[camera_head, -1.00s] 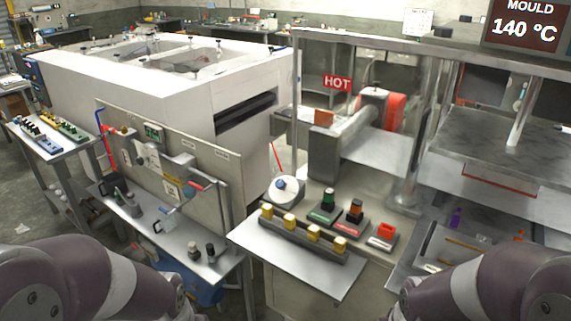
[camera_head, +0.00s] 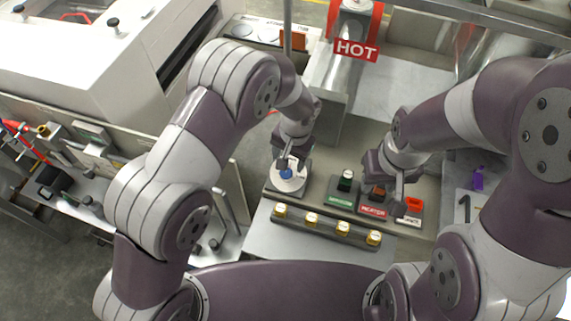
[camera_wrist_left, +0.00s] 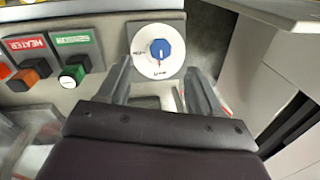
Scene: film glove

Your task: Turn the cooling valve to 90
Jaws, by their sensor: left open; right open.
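A white round dial (camera_head: 293,185) with a blue knob (camera_head: 285,173) sits on the grey bench; I take it as the cooling valve. In the left wrist view the dial's blue knob (camera_wrist_left: 161,49) has a red pointer mark; the small print is too blurred to read. My left gripper (camera_head: 289,163) is open above the dial. In the left wrist view the fingers (camera_wrist_left: 160,74) are spread on either side, with the knob ahead between them; contact is not visible. My right gripper (camera_head: 388,193) is open above the heater switch (camera_head: 373,210), partly hiding it.
A green-labelled switch (camera_head: 341,201) and an orange-red switch block (camera_head: 413,206) stand right of the dial. A dark bar with several yellow knobs (camera_head: 312,220) lies in front. A HOT sign (camera_head: 356,50) marks machinery behind. The control panel with pipes (camera_head: 95,145) is at left.

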